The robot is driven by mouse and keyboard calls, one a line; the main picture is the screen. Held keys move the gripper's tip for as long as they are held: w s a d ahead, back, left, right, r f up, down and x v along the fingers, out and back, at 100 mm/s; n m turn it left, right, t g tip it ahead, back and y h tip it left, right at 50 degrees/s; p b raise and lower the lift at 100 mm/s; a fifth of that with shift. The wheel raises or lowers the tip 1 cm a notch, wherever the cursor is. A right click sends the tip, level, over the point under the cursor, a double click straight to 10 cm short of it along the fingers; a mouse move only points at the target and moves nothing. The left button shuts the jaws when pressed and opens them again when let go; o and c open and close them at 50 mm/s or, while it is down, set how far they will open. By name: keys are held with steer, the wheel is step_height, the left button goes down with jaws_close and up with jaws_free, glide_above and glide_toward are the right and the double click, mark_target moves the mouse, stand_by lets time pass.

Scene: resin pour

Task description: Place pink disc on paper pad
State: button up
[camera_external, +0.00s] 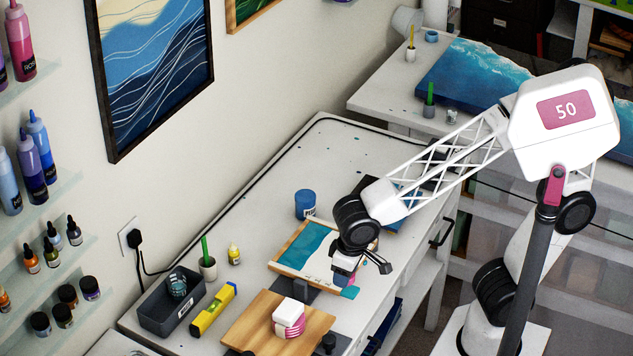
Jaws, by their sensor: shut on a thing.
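My gripper (358,276) hangs over the front right corner of a wood-edged panel with a teal and white surface (306,247). A white block with pink, ridged sides (289,318) sits on a wooden board (252,330) at the front. I cannot tell for sure which thing is the paper pad.
A blue jar (305,204) stands behind the panel. A yellow level (213,310), a dark bin (171,303), a pot with a green tool (208,267) and a yellow bottle (234,254) are at left. The worktable's far end (330,150) is mostly clear.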

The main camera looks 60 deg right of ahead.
steer(key=shift+s+a+n, duration=0.15)
steer(key=shift+s+n, duration=0.05)
steer(key=shift+s, duration=0.35)
steer(key=shift+s+a+n, duration=0.15)
steer(key=shift+s+n, duration=0.05)
steer(key=shift+s, duration=0.35)
steer(key=shift+w, duration=0.1)
glide_above(286, 315)
steer(key=shift+f, duration=0.75)
steer(key=shift+f, duration=1.75)
steer(key=o, duration=0.9)
steer(key=shift+f, duration=0.15)
steer(key=shift+r, duration=0.2)
